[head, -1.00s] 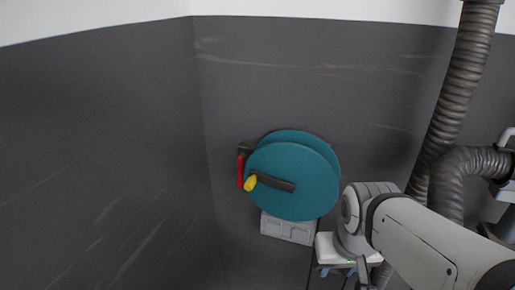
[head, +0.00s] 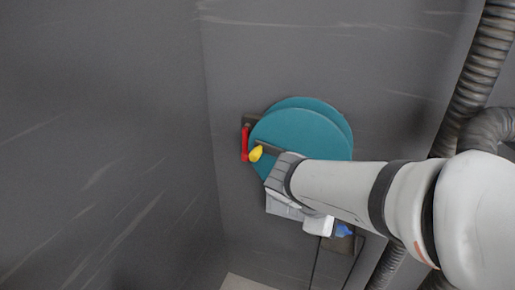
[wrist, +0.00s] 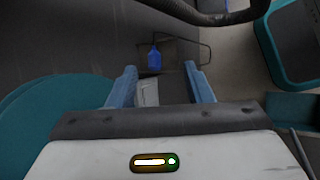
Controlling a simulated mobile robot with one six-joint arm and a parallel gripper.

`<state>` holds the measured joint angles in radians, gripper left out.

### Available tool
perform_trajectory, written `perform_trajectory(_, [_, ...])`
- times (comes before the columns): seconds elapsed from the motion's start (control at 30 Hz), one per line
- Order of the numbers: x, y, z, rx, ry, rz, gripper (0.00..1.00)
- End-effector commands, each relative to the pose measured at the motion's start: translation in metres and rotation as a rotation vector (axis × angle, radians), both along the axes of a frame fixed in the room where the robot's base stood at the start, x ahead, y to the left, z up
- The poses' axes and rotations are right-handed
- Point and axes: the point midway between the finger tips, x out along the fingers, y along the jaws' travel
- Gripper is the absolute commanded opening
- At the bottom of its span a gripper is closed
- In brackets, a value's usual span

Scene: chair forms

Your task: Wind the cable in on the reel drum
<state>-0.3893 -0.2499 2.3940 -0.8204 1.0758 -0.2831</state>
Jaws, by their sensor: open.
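The teal reel drum (head: 315,132) is mounted in front of the grey wall, its near disc facing me. Its dark crank arm ends in a yellow knob (head: 256,153). A red lever (head: 244,145) is just left of the knob. My forearm and wrist cover the drum's lower right. In the wrist view my gripper (wrist: 162,86) has its two blue fingers wide apart with nothing held between them. It is below and right of the knob, apart from it, and a teal disc (wrist: 40,118) shows at its left. I cannot make out the cable on the drum.
Ribbed dark hoses (head: 482,75) run down the right side. A blue bottle-shaped thing (wrist: 154,58) lies beyond my fingers. Left of the drum the wall is clear.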

Motion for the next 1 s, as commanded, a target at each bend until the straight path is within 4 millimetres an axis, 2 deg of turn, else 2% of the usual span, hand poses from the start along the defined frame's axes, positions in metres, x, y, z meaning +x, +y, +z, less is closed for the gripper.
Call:
perform_trajectory(0.03, [0.019,0.012,-0.014,-0.126,0.014,0.14,0.46])
perform_trajectory(0.17, [0.065,0.053,-0.009,-0.464,0.011,0.468,0.46])
perform_trajectory(0.23, [0.085,0.084,-0.004,-0.635,-0.009,0.618,0.46])
perform_trajectory(0.3, [0.099,0.117,0.002,-0.785,-0.037,0.741,0.46])
perform_trajectory(0.4, [0.109,0.16,0.009,-0.958,-0.084,0.87,0.46])
perform_trajectory(0.53, [0.114,0.196,0.016,-1.092,-0.131,0.96,0.46])
perform_trajectory(0.67, [0.119,0.207,0.019,-1.142,-0.148,0.988,0.46])
perform_trajectory(1.0, [0.167,0.188,0.02,-1.142,-0.147,0.985,0.46])
